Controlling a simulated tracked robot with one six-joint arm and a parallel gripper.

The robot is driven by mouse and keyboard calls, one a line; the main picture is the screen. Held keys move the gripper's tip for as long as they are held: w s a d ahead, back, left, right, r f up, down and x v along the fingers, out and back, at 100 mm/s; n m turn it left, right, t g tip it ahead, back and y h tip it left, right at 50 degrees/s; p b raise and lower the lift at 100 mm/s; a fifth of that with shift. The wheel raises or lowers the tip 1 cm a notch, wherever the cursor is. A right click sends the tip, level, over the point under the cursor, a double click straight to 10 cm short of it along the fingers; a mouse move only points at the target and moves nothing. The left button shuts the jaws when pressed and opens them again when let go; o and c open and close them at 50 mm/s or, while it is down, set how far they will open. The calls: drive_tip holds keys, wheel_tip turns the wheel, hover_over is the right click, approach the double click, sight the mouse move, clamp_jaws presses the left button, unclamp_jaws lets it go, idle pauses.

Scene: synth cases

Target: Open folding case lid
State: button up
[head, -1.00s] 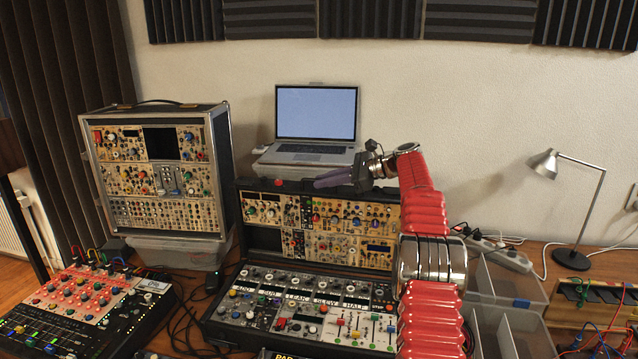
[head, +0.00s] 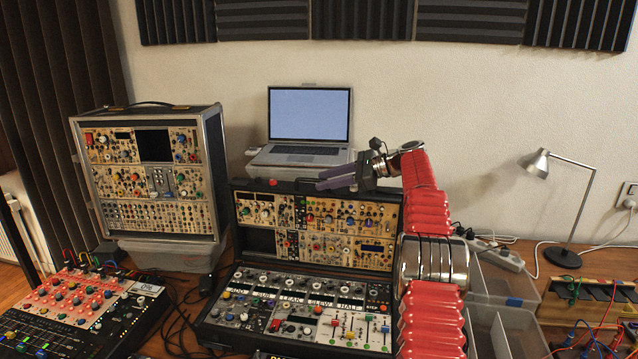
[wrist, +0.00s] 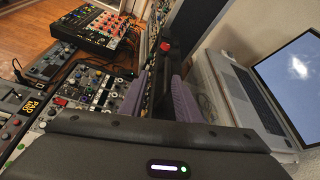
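The black folding case stands open on the desk. Its lid (head: 384,197), filled with modules, stands roughly upright behind the base (head: 212,325) with its rows of knobs and faders. My gripper (head: 318,180) has purple fingers and is at the lid's top edge, right of its middle. In the wrist view, my gripper (wrist: 161,84) has its two fingers apart, with the lid's dark edge (wrist: 148,72) running between them. A red knob (wrist: 165,46) sits on that edge. I cannot tell whether either finger touches the lid.
A laptop (head: 309,115) on a clear box stands close behind the lid. A tall module case (head: 150,180) and a red mixer (head: 75,308) are at the left. Clear bins (head: 505,325) and a lamp (head: 565,205) are at the right.

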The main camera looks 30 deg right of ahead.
drive_tip(key=v, duration=1.1)
idle(0.3)
